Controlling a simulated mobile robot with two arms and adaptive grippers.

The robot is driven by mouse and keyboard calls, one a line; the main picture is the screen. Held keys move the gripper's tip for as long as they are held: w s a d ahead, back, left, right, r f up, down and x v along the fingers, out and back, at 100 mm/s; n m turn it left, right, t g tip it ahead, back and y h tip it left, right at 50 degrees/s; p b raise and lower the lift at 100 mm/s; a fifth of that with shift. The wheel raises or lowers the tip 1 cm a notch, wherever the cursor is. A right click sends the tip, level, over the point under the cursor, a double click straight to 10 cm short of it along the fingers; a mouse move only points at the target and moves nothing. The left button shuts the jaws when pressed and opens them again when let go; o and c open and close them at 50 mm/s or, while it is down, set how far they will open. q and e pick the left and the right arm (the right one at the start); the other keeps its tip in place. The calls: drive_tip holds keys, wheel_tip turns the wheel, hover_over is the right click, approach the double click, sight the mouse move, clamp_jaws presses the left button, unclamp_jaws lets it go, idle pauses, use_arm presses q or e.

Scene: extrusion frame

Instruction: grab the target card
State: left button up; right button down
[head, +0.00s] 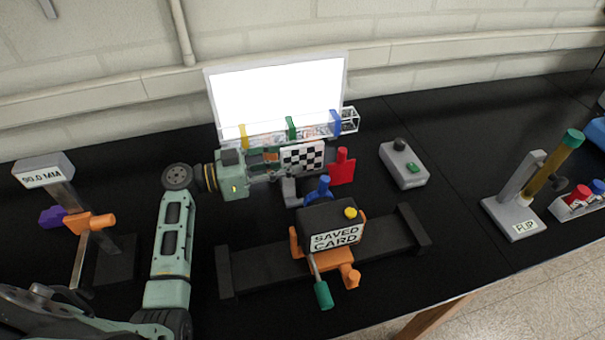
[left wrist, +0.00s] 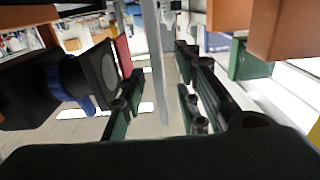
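The black-and-white checkered card (head: 302,158) stands upright in front of the bright white panel, in the head view. My left gripper (head: 271,164) reaches it from the left, with its fingers at the card's left edge. In the left wrist view a thin grey plate (left wrist: 158,75), seems to be this card seen edge-on. It lies between the two green-black fingers, with a visible gap on both sides. The gripper is open. My right gripper is not in view.
A clear rail (head: 348,121) with yellow, green and blue bands runs behind the card. A red holder (head: 342,168) and a blue knob (head: 322,186) stand close by. The "SAVED CARD" fixture (head: 335,238) is in front. A grey button box (head: 404,164) stands right.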

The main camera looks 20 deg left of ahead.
sight(302, 160)
use_arm(q)
drive_tip(key=p+x, duration=0.1)
drive_tip(key=x, duration=0.2)
drive_tip(key=shift+d+r+p, duration=0.15)
drive_tip(key=shift+r+p, duration=0.05)
drive_tip(key=shift+p, duration=0.2)
drive_tip(key=shift+w+d+f, duration=0.15)
drive_tip(key=shift+w, duration=0.05)
drive_tip(key=shift+c, duration=0.5)
clamp_jaws()
